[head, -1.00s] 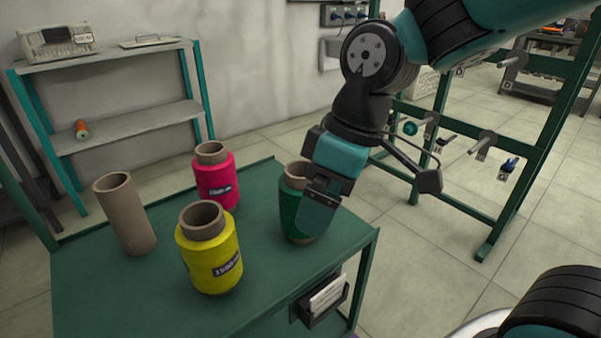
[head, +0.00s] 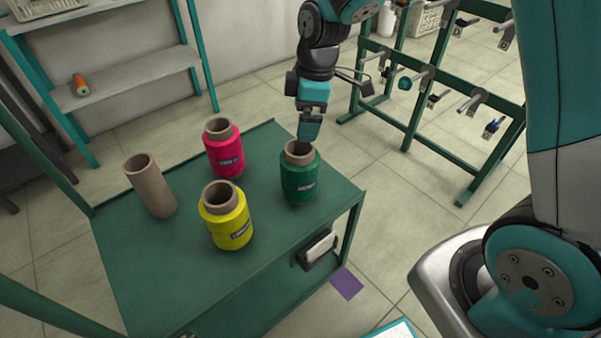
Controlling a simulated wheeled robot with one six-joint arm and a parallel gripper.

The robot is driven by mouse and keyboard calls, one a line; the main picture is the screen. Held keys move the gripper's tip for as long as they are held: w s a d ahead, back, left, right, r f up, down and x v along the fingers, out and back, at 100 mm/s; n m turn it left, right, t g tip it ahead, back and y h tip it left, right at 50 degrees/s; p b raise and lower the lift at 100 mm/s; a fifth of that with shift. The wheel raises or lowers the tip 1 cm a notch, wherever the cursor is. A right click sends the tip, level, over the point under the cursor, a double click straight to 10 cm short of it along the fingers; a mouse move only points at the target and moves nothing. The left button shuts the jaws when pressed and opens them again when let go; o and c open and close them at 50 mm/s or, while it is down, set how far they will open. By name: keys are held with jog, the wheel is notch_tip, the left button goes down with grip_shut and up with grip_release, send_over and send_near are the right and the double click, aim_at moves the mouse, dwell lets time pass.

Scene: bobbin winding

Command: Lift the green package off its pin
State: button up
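The green package (head: 300,179), thread wound on a brown cardboard tube, stands upright on the green table top (head: 270,234) near its right edge. No pin shows under it in the head view. My gripper (head: 308,138) points down at the top of its tube, with its fingertips at the rim. I cannot tell whether they are inside the tube, behind it or touching it. The gap between the fingers cannot be made out.
A pink package (head: 225,154), a yellow package (head: 228,222) and a bare brown tube (head: 151,187) stand to the left on the table. A green rack (head: 413,112) with pins is behind right. A grey shelf (head: 128,80) stands behind left.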

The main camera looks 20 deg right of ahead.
jog(key=f, duration=0.5)
jog(key=a+f, duration=0.1)
jog(key=f, duration=0.2)
jog(key=shift+w+f+b, duration=0.2)
jog(key=shift+f+b, duration=0.1)
jog(key=c, duration=1.4)
jog(key=shift+r, duration=0.1)
jog(key=shift+c, duration=0.3)
jog(key=shift+r, duration=0.1)
notch_tip(320, 180, up, 20)
jog(key=p, duration=0.2)
send_over(300, 146)
jog(key=s+a, duration=0.1)
jog(key=s, duration=0.2)
jog(key=shift+w, duration=0.2)
jog(key=shift+f, duration=0.2)
